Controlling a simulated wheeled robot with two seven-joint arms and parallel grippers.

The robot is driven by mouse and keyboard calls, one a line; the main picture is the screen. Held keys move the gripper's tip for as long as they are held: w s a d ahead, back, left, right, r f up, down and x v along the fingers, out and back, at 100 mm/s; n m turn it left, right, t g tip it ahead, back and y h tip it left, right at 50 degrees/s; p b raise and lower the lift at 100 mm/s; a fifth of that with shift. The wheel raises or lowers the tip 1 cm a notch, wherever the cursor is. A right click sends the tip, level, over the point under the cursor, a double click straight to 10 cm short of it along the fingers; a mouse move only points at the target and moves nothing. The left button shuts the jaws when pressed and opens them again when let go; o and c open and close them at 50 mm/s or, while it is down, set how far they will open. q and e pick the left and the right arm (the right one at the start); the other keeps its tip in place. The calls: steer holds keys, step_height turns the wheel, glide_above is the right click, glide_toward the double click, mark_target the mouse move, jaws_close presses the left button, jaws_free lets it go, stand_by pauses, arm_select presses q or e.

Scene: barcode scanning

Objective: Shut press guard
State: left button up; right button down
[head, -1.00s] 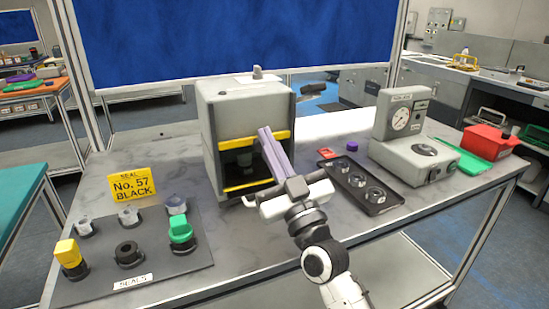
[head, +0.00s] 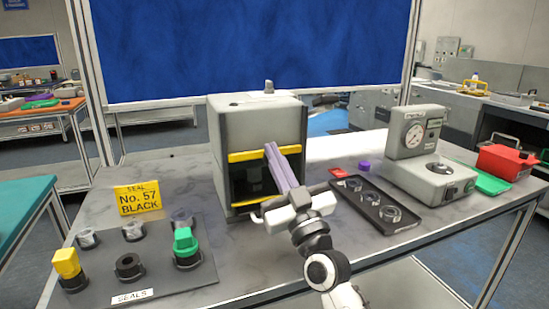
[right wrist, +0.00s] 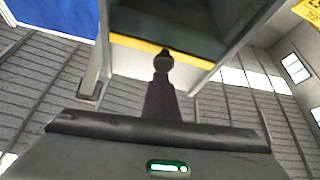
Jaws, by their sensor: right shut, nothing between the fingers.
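The press (head: 262,120) is a grey box standing mid-table in the head view, with a dark front opening. A yellow bar (head: 246,156) crosses the upper part of the opening, and a second yellow strip (head: 240,204) lies along its bottom. The dark interior shows between them, so the guard is up. My right gripper (head: 270,148) is shut and empty, its fingertips in front of the upper bar. In the right wrist view the fingertip (right wrist: 163,62) overlaps the yellow bar (right wrist: 195,60); I cannot tell whether they touch. My left gripper is out of view.
A seal board (head: 210,276) with several seals and a yellow sign (head: 138,199) are at left. Right of my gripper are a black tray (head: 409,221), a purple piece (head: 364,166), a gauge unit (head: 420,178) and a red box (head: 505,160).

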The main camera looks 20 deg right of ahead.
arm_select(q)
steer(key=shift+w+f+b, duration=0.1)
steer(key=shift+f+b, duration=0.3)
steer(key=shift+b, duration=0.15)
arm_select(e)
step_height(320, 180, down, 3)
steer(key=shift+r, duration=0.1)
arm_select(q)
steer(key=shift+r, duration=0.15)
arm_select(e)
steer(key=shift+a, duration=0.1)
